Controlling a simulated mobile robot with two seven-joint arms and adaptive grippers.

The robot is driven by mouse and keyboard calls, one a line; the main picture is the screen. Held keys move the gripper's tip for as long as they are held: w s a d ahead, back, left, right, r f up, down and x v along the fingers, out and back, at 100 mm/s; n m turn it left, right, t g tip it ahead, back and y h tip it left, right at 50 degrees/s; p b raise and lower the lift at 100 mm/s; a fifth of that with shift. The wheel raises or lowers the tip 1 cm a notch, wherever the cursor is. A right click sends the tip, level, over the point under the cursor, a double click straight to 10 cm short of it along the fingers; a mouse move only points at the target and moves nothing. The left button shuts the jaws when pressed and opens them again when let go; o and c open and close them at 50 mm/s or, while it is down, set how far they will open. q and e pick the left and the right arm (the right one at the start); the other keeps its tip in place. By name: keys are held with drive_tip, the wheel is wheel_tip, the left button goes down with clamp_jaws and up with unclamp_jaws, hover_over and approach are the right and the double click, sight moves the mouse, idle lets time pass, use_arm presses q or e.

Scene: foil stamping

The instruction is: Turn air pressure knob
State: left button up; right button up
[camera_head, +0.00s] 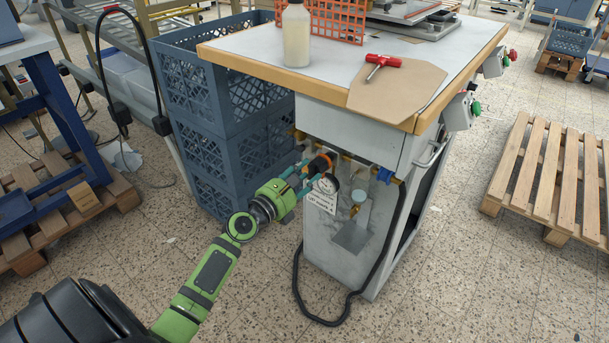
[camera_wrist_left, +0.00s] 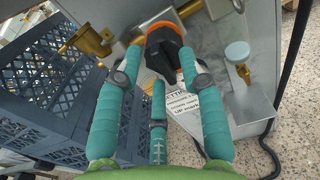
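The air pressure knob (camera_head: 320,163), black with an orange cap, sits on the front of the grey cabinet below the tabletop. In the left wrist view the knob (camera_wrist_left: 163,47) is at the top, just between the tips of my left gripper (camera_wrist_left: 162,66). The green-tipped fingers of this gripper (camera_head: 304,174) are spread on both sides of the knob, with a third finger below. I cannot tell whether any finger touches it. A round gauge (camera_head: 328,184) and a white label (camera_head: 323,198) are right beside the fingers. My right gripper is not in view.
Stacked blue crates (camera_head: 212,110) stand close to the left of the gripper. Brass fittings and a pale-blue-capped part (camera_wrist_left: 238,52) are to the right. A black hose (camera_head: 383,250) hangs down the cabinet. The worktable (camera_head: 270,52) overhangs above.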

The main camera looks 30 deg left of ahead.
use_arm(q)
clamp_jaws()
drive_tip(key=shift+m, duration=0.3)
